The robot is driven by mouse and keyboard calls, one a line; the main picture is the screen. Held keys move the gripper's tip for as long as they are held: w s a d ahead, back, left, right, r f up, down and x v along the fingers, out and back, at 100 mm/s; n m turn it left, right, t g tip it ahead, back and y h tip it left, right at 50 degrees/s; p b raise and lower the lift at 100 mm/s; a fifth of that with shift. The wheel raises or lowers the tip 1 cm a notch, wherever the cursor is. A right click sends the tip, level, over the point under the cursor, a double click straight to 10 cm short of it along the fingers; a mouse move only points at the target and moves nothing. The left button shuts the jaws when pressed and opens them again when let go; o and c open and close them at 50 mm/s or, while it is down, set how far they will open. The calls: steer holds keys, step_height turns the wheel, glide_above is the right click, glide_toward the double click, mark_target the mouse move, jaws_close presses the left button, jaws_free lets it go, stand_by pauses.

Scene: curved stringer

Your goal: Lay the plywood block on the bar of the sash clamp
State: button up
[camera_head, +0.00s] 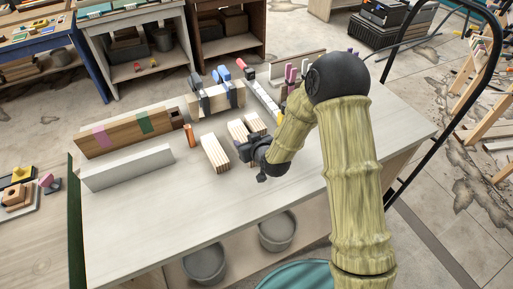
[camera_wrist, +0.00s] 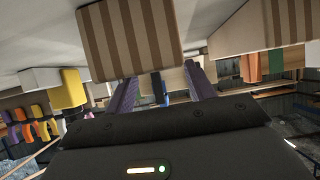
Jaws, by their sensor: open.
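Pale plywood blocks with striped layers lie on the bench: one (camera_head: 215,153) lies left of my gripper, and others (camera_head: 238,130) lie just behind it. I cannot tell which is the task's block. My gripper (camera_head: 252,156) is open and low over the bench. In the wrist view, its two purplish fingers (camera_wrist: 161,82) are apart, and a large striped block (camera_wrist: 130,38) shows close by, overlapping the left fingertip's line. Contact cannot be told. What looks like the sash clamp's bar (camera_head: 265,97), pale, with a red and black end, lies behind, partly hidden by my arm.
A long brown wooden piece with coloured bands (camera_head: 130,131) and a white bar (camera_head: 128,168) stand at the left. A small orange object (camera_head: 190,135) and blue-handled clamps on a wooden piece (camera_head: 215,98) are nearby. The bench's front (camera_head: 180,215) is clear.

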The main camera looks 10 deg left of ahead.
steer(key=b+v, duration=0.1)
steer(key=v, duration=0.9)
steer(key=shift+s+b, duration=0.15)
steer(key=shift+b, duration=0.2)
steer(key=shift+d, duration=0.15)
steer(key=s+d+r+m+g+h, duration=0.1)
steer(key=s+d+m+g+h, duration=0.1)
steer(key=d, duration=0.4)
steer(key=s+d+m+g+h, duration=0.1)
steer(key=s+d+h, duration=0.15)
steer(key=d, duration=0.45)
steer(key=s+d+r+m+g+h, duration=0.2)
steer(key=s+d+r+m+g, duration=0.1)
steer(key=s+d, duration=0.5)
steer(key=shift+s+d+m+g, duration=0.4)
steer(key=shift+s+g, duration=0.4)
steer(key=shift+s, duration=0.1)
steer(key=shift+c, duration=0.3)
